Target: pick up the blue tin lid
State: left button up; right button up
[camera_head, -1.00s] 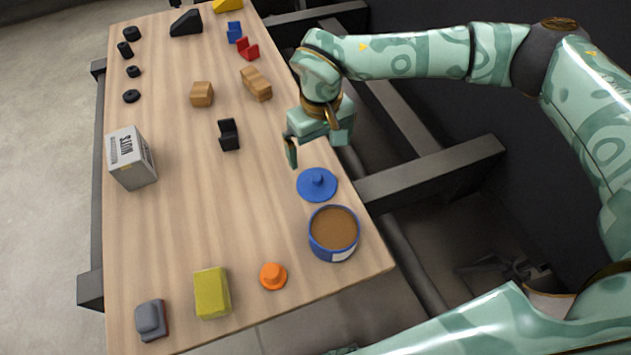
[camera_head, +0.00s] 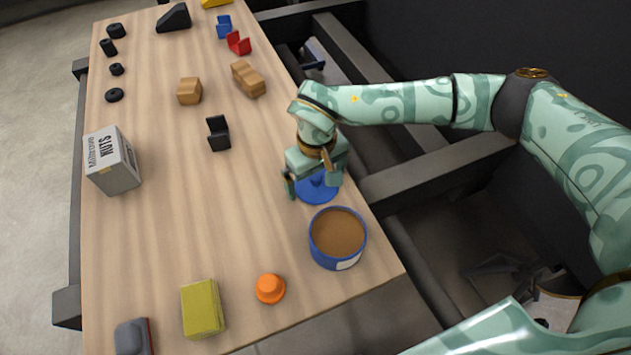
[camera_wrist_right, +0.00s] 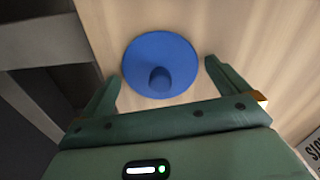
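The blue tin lid (camera_head: 318,192) lies flat on the wooden table near its right edge. It is a round disc with a knob in its middle. My right gripper (camera_head: 309,190) is just above the lid and covers part of it in the head view. In the right wrist view the lid (camera_wrist_right: 160,56) shows whole, and the open fingers (camera_wrist_right: 160,82) are spread on either side of its knob, with nothing between them held. My left gripper is out of view.
A blue tin (camera_head: 338,236) with brown contents stands close in front of the lid. An orange knobbed piece (camera_head: 270,288), a yellow block (camera_head: 203,308) and a grey block (camera_head: 133,338) lie nearer. A grey-white box (camera_head: 112,162) stands left.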

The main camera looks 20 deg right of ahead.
jog(key=c, duration=0.8)
jog(key=shift+o, duration=0.2)
